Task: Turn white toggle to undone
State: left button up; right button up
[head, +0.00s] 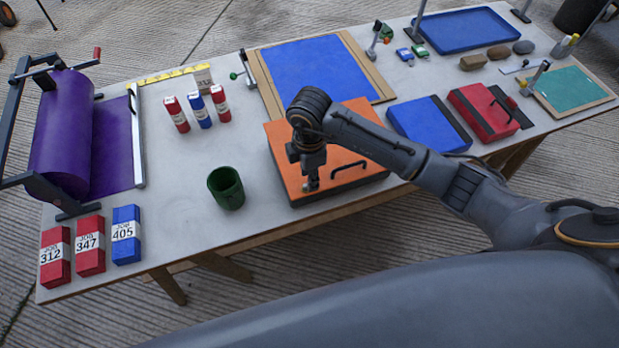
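I cannot pick out a white toggle with certainty. A small clamp (541,72) with a pale lever stands at the left edge of the green board (572,92), at the far right of the table. Another clamp (243,68) with a green knob stands at the left edge of the large blue panel (318,72), and one more (376,42) stands beyond its right edge. My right gripper (311,184) points down over the front part of the orange case (345,122), left of its black handle (350,172). Its fingertips are too small to read, and contact is unclear. My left gripper is out of view.
A dark green cup (226,188) stands left of the orange case. Blue (428,122) and red (484,110) cases lie to its right. A purple roll (65,130) on a frame stands at the left, with numbered boxes (90,245) in front. The table's (165,225) left middle has free room.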

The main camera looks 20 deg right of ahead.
notch_tip(320, 180, up, 9)
jog(key=shift+r, duration=0.2)
dwell(0.5)
